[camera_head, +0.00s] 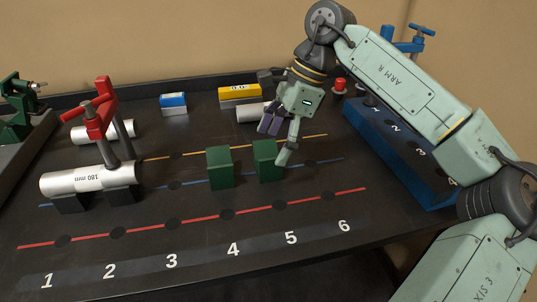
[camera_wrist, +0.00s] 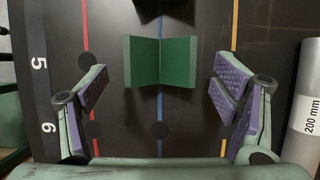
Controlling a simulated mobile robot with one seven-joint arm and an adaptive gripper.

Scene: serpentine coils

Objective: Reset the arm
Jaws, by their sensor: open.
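My gripper (camera_head: 277,141) hangs over the right half of the dark table, close to the right one of two green blocks (camera_head: 266,161). My arm reaches in from the right, bent at the elbow.
A 180 mm cylinder (camera_head: 85,182) rests on dark supports by a red clamp (camera_head: 97,118). A 200 mm cylinder (camera_wrist: 308,110) lies behind my gripper. A blue numbered rack (camera_head: 395,150) stands right, near a red button (camera_head: 340,85). The front of the table is clear.

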